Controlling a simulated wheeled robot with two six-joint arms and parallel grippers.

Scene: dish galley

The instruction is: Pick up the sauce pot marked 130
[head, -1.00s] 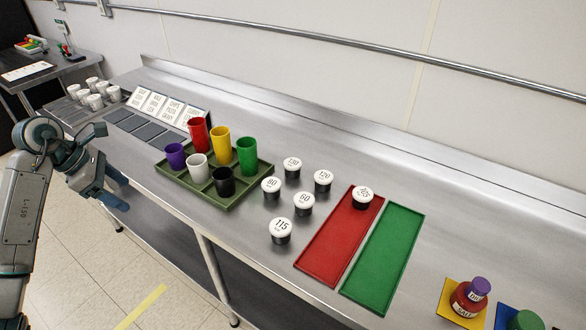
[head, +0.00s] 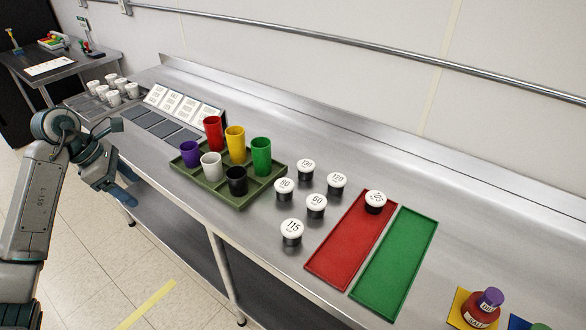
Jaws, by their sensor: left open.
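The sauce pot marked 130 (head: 306,169) is a small dark pot with a white lid. It stands upright on the steel counter, at the back of a loose group of similar pots, right of the green cup tray. My left gripper (head: 122,189) is open and empty at the counter's front edge, far to the left of the pot. The cup tray lies between them. My right gripper is not in view.
Pots marked 80 (head: 284,189), 120 (head: 337,183), 60 (head: 316,206) and 115 (head: 291,232) stand close by. Another pot (head: 375,202) stands on the red tray (head: 342,250), beside a green tray (head: 398,260). Coloured cups fill the divided tray (head: 213,196).

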